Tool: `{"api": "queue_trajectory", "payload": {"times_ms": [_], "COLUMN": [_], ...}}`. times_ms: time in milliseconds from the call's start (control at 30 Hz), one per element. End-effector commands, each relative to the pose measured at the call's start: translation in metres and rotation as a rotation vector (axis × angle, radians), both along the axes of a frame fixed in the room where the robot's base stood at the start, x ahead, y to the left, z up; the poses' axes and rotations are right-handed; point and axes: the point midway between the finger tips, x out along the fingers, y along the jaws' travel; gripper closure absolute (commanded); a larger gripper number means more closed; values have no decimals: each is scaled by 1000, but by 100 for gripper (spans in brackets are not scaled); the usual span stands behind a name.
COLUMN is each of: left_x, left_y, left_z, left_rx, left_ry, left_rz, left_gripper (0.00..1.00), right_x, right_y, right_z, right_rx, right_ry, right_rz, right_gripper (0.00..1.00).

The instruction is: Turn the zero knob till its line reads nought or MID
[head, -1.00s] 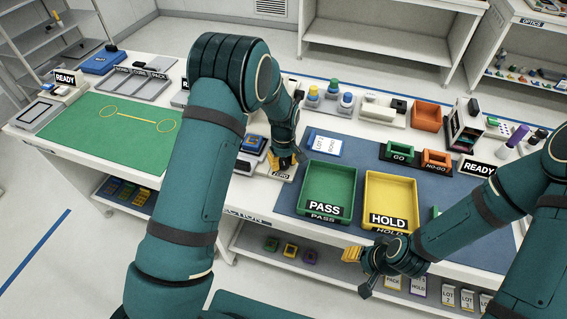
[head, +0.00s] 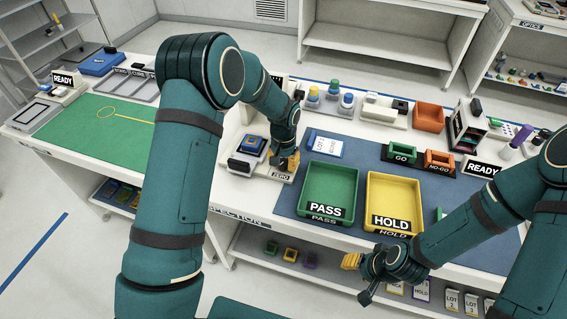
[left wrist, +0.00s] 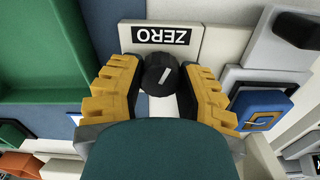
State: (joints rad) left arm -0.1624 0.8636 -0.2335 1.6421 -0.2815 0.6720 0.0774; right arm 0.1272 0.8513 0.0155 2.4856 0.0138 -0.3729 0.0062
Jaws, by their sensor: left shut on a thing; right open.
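The zero knob (left wrist: 160,74) is a round black knob with a short white line, seen in the left wrist view. Its line is tilted a little in that view. A plate marked ZERO (left wrist: 162,36) stands beside it, upside down in the wrist view; the plate also shows in the head view (head: 281,177). My left gripper (left wrist: 157,80) has its yellow fingers on both sides of the knob, shut on it. In the head view my left gripper (head: 285,162) hides the knob. No scale marks or MID can be read. My right gripper (head: 358,279) is open and empty in front of the bench.
A device with a blue top (head: 249,146) stands just left of the knob. The green PASS tray (head: 309,181) and yellow HOLD tray (head: 371,196) lie to the right. A lot card (head: 325,147) lies behind the PASS tray.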

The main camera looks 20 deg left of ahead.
Motion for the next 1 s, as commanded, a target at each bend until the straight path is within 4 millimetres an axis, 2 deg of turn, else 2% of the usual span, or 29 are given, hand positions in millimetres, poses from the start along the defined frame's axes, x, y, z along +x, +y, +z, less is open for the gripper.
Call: {"api": "queue_trajectory", "payload": {"times_ms": [300, 833, 867, 900, 933, 1000], "left_x": [-1, -1, -1, -1, -1, -1], "left_y": [1, 0, 0, 0, 0, 0], "left_z": [-2, -1, -1, -1, -1, -1], "left_rx": [0, -1, -1, -1, -1, -1], "left_ry": [2, 2, 2, 2, 2, 1], "left_rz": [-118, -142, -142, -142, -142, -142], "left_gripper": [100, 100, 58, 44, 34, 30], "right_x": [-1, -1, -1, -1, -1, -1], "right_y": [0, 0, 0, 0, 0, 0], "right_z": [-3, -3, -3, -3, -3, -3], "right_rx": [0, 0, 0, 0, 0, 0], "right_ry": [2, 2, 2, 2, 2, 2], "right_rz": [2, 2, 2, 2, 2, 2], "right_gripper": [53, 53, 53, 53, 53, 53]}}
